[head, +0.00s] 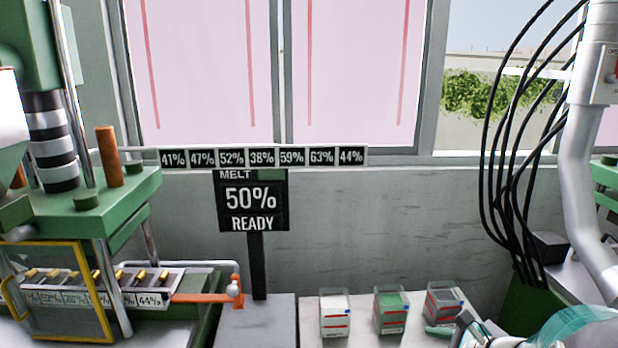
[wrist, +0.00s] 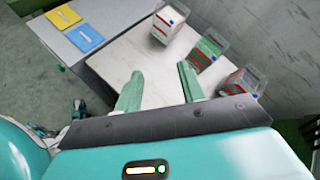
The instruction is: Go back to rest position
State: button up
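My gripper (wrist: 158,72) shows in the wrist view with its two pale green fingers spread apart. Nothing is between them, and the white table top lies beyond. In the head view, part of my teal arm and grey-green gripper (head: 466,328) shows at the lower right, beside the bins, cut off by the bottom edge. The fingertips are hard to make out there.
A white-filled bin (head: 334,316), a green-filled bin (head: 391,311) and a grey-filled bin (head: 444,302) stand on the white table (wrist: 120,58). Blue (wrist: 85,39) and yellow (wrist: 63,17) cards lie nearby. The green machine (head: 90,205) and melt display (head: 252,201) stand left.

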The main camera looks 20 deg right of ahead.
jog(key=s+a+r+n+g, duration=0.1)
jog(key=a+r+n+g, duration=0.15)
jog(key=a+n, duration=0.55)
jog(key=s+a+r+n+g, duration=0.25)
jog(key=a+n, duration=0.35)
jog(key=a, duration=0.3)
jog(key=s+a+r+n+h, duration=0.3)
jog(key=s+a+r+n, duration=0.1)
jog(key=n, duration=0.8)
jog(key=shift+s+a+r+h, duration=0.15)
jog(key=shift+s+a+h, duration=0.25)
jog(key=shift+a, duration=0.3)
